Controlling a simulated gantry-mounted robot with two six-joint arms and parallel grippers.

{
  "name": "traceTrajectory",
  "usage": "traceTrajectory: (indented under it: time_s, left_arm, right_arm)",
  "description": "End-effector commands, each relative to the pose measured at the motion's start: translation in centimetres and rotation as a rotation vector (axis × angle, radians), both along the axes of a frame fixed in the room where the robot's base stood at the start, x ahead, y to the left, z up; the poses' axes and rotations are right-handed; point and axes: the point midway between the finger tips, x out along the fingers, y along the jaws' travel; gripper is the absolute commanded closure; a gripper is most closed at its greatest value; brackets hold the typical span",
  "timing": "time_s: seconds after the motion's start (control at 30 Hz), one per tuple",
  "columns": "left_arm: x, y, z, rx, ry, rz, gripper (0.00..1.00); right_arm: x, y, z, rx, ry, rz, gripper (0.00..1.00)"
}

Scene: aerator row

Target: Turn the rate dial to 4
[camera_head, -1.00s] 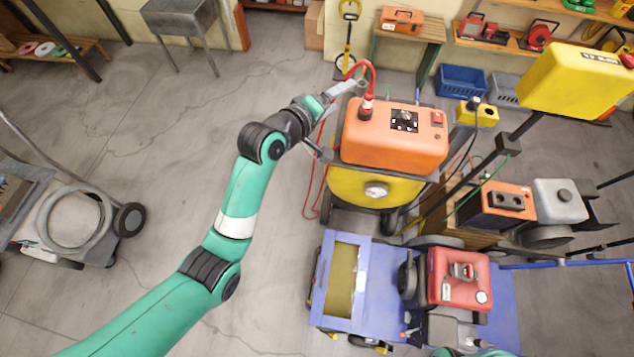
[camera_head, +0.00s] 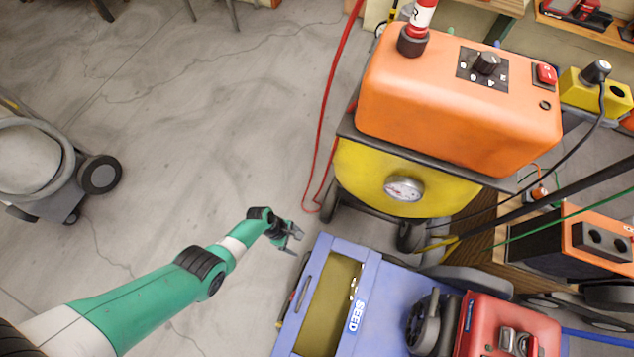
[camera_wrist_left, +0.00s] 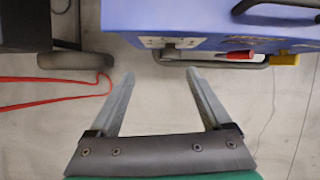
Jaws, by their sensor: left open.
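My left gripper (camera_head: 294,240) is open and empty, low beside the left front corner of the blue machine (camera_head: 385,283) marked SEED. In the left wrist view its two fingers (camera_wrist_left: 160,73) point towards this machine's side, apart from it. A pale panel (camera_wrist_left: 190,42) with a dark knob (camera_wrist_left: 169,51) shows there, seen at a steep angle; its marks cannot be read. Another black knob (camera_head: 487,62) sits on a dark marked plate on top of the orange machine (camera_head: 450,105). Which knob is the rate dial I cannot tell. My right gripper is not in view.
Right of the pale panel are a red-handled lever (camera_wrist_left: 236,55) and a yellow-ended bar (camera_wrist_left: 284,60). A red hose (camera_head: 323,130) hangs down to the floor left of the orange machine. A round gauge (camera_head: 404,189) faces forward.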

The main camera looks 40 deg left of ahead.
Motion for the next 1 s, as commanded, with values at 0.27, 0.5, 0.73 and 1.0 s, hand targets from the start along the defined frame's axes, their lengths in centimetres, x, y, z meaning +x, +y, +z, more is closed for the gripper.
traceTrajectory:
  time_s: [0.27, 0.5, 0.73, 1.0]
  left_arm:
    - [0.3, -0.9, -2.9, 0.001, 0.001, -0.004, 0.18]
    - [1.0, -2.7, -7.7, 0.001, 0.000, -0.005, 0.18]
    - [1.6, -3.9, -10.4, 0.002, -0.001, -0.005, 0.18]
    - [1.6, -4.2, -10.5, 0.001, -0.001, -0.003, 0.18]
  right_arm:
    - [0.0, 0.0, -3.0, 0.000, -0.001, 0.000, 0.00]
    - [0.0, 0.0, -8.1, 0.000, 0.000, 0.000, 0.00]
    - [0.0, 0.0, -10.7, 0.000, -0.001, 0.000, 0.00]
    - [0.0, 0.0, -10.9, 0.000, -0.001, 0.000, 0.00]
